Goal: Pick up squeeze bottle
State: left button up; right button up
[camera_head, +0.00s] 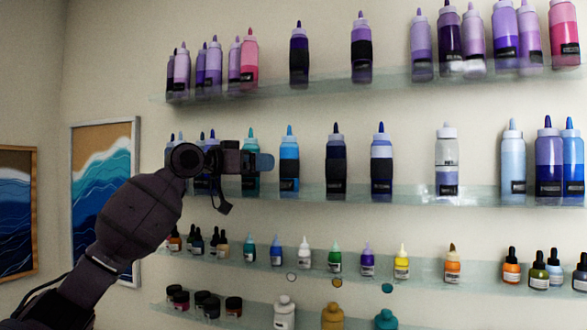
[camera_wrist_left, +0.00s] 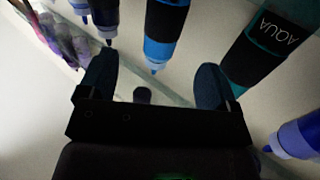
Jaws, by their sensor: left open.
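Several squeeze bottles stand upright on the wall shelves. Nearest my left gripper (camera_head: 264,162) are a teal bottle (camera_head: 251,135), partly hidden behind the gripper, and a light blue bottle (camera_head: 289,149) just to its right. In the left wrist view my left gripper (camera_wrist_left: 155,82) is open, with its two dark fingers apart and nothing held. There the blue bottle (camera_wrist_left: 160,52) shows with its nozzle in the gap between the fingers. The teal bottle labelled AQUA (camera_wrist_left: 272,38) is to the right. I cannot tell which bottle the task means. My right gripper is not in view.
The glass shelf (camera_head: 410,194) holds more blue bottles, including a dark one (camera_head: 336,165) to the right. A shelf of purple bottles (camera_head: 361,50) is above. Small bottles (camera_head: 305,254) and jars are below. Framed wave pictures (camera_head: 105,200) hang at left.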

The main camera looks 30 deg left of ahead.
aim_at(281, 164)
pick_arm(q)
jog(key=x, duration=0.3)
jog(key=shift+w+f+p, duration=0.15)
jog(key=shift+w+p, duration=0.15)
jog(key=shift+w, duration=0.05)
jog(key=shift+w+d, duration=0.3)
jog(key=shift+w, duration=0.15)
jog(key=p+x, duration=0.2)
jog(key=x, duration=0.3)
jog(key=shift+a, duration=0.2)
jog(key=shift+f, duration=0.1)
jog(key=c, duration=1.1)
